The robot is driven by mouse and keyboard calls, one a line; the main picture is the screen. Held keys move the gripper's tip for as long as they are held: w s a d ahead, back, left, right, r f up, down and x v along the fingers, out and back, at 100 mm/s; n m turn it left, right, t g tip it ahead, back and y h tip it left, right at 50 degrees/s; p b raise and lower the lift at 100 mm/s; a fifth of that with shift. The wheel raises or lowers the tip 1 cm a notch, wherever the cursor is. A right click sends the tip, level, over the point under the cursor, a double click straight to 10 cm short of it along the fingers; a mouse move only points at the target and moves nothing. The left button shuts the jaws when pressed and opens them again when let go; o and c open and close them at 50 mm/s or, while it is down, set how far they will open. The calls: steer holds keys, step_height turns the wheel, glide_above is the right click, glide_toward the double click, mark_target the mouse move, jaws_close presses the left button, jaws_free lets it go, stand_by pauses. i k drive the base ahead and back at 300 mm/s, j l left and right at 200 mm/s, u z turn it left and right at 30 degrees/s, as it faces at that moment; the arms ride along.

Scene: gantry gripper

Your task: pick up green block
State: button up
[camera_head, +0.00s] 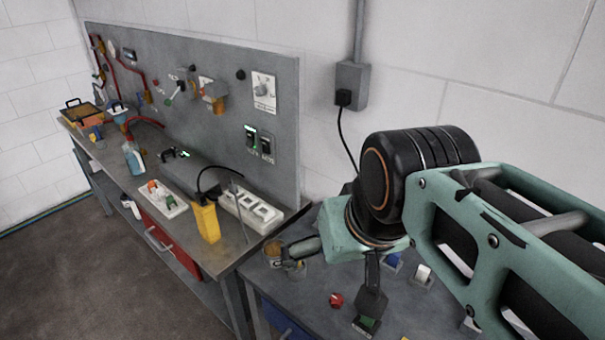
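A small green block (368,322) shows at the bottom centre on the dark workbench (310,317), close below a dark, finger-like part of my gripper (371,297). The block seems to sit in a dark holder, and part of it is hidden. My gripper hangs below my teal wrist and points down at the bench. I cannot make out both fingertips or a gap between them. I cannot tell whether the gripper touches the block.
A red piece (336,299) lies left of the green block. A blue piece (393,261) and a white block (423,274) stand behind it to the right. A longer bench (226,262) with a yellow tool (206,222) and a pegboard (225,125) stands at the left.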

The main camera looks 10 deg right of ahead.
mark_target(369, 323)
steer(key=k+l+z, duration=0.2)
steer(key=i+j+z, duration=0.2)
steer(key=z, duration=0.2)
steer(key=k+j+z, duration=0.1)
steer(key=k+l+z, duration=0.25)
steer(key=j+u, duration=0.1)
steer(key=j, duration=0.3)
steer(key=i+l+u, duration=0.1)
steer(key=l+u, duration=0.2)
